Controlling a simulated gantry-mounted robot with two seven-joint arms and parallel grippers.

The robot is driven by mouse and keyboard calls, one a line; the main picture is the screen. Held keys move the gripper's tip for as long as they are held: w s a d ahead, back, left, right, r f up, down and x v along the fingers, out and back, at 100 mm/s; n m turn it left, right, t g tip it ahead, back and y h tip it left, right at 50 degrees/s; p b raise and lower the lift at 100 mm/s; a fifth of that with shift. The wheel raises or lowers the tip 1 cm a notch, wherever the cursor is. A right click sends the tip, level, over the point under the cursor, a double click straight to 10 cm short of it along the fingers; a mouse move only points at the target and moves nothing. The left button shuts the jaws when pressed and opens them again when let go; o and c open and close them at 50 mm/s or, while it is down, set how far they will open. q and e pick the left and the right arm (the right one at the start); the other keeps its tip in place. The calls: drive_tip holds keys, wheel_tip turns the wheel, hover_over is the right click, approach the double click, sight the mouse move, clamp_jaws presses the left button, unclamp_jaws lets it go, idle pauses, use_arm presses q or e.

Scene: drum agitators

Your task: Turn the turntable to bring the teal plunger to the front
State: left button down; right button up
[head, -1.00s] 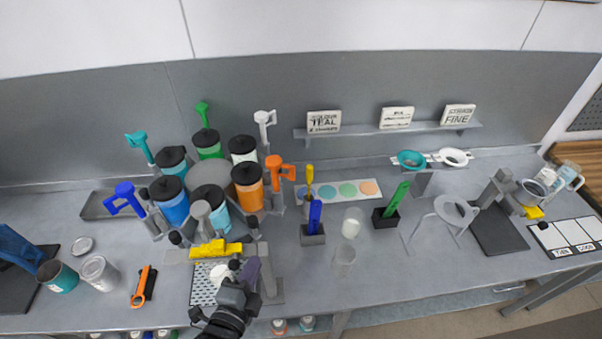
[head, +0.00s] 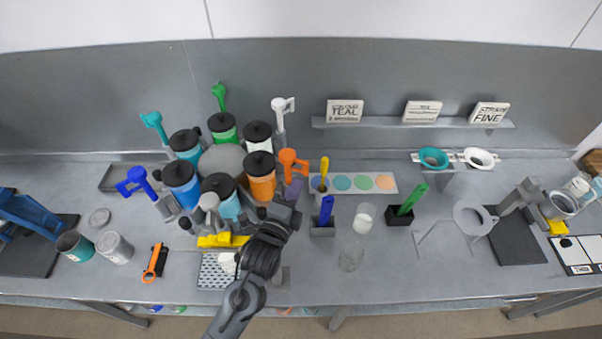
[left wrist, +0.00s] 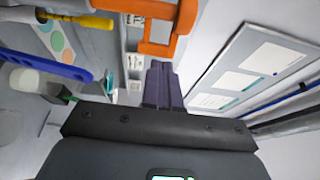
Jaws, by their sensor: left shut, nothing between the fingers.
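The turntable (head: 222,160) carries several colored drums with plunger handles around its edge. The teal plunger (head: 155,124) stands at the back left, beside the teal drum (head: 184,146). The orange plunger (head: 289,160) is at the right, by the orange drum (head: 260,180). The blue plunger (head: 138,183) is at the left. My left gripper (head: 294,188) is shut and empty, its purple fingers just in front of the orange handle. In the left wrist view the fingers (left wrist: 162,84) point toward the orange handle (left wrist: 158,28); contact cannot be told. My right gripper is not in view.
A yellow bracket (head: 222,240) and perforated mat (head: 214,272) lie in front of the turntable. A blue stick in a holder (head: 323,228) and clear cups (head: 365,218) stand to the right. A shelf with signs (head: 412,122) is at the back.

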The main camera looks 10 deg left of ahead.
sight(305, 168)
use_arm(q)
drive_tip(key=shift+p+x, duration=0.55)
drive_tip(key=shift+x, duration=1.45)
drive_tip(key=shift+w, duration=0.15)
